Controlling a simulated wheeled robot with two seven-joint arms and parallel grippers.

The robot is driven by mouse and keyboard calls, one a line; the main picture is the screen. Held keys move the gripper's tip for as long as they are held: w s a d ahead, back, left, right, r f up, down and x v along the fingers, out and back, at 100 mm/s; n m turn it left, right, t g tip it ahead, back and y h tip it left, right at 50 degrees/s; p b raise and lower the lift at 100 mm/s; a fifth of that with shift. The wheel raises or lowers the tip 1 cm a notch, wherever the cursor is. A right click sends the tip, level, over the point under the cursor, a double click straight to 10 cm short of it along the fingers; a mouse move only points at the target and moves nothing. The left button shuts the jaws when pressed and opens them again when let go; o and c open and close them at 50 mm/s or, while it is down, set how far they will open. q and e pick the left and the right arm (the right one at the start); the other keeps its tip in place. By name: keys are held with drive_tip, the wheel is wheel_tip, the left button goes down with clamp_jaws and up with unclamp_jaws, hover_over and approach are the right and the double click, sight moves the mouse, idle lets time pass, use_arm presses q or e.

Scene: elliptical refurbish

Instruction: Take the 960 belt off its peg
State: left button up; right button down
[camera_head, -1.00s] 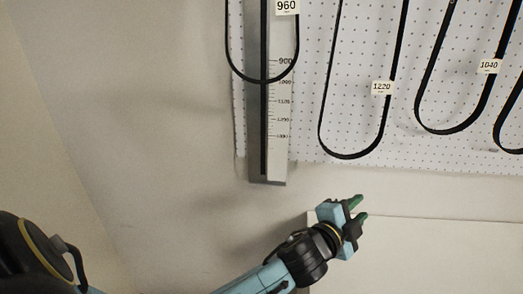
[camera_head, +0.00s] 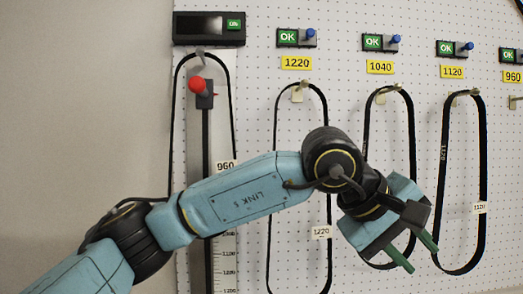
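The 960 belt (camera_head: 174,115) is a thin black loop with a white 960 tag (camera_head: 226,166). It hangs at the left over a grey peg (camera_head: 200,58) below a black display box, around the measuring gauge (camera_head: 207,140). My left arm hides its lower part. My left gripper (camera_head: 421,258) is to the right of and lower than this belt, in front of the board near the 1040 and 1120 belts. Its green fingers are apart, with nothing visible between them. I cannot tell whether it touches the 1040 belt. My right gripper is out of view.
The display box (camera_head: 208,28) and a red knob (camera_head: 196,84) are near the peg. The 1220 belt (camera_head: 274,130), 1040 belt (camera_head: 411,130) and 1120 belt (camera_head: 445,150) hang to the right. A 960 label (camera_head: 512,77) is above a peg at the right edge.

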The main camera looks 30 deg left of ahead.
use_arm(q)
drive_tip(key=w+a+r+t+y, duration=0.35)
drive_tip(key=a+r+y, duration=0.25)
drive_tip(key=a+r, duration=0.4)
drive_tip(key=n+t+y, duration=0.2)
drive_tip(key=n+y, duration=0.2)
drive_tip(key=y, duration=0.5)
approach(233, 128)
drive_tip(key=shift+g+y, duration=0.25)
drive_tip(key=shift+y, duration=0.05)
drive_tip(key=shift+d+p+x, duration=0.2)
drive_tip(key=shift+p+x, duration=0.75)
drive_tip(key=shift+x, duration=3.8)
drive_tip(key=shift+w, duration=0.15)
clamp_jaws()
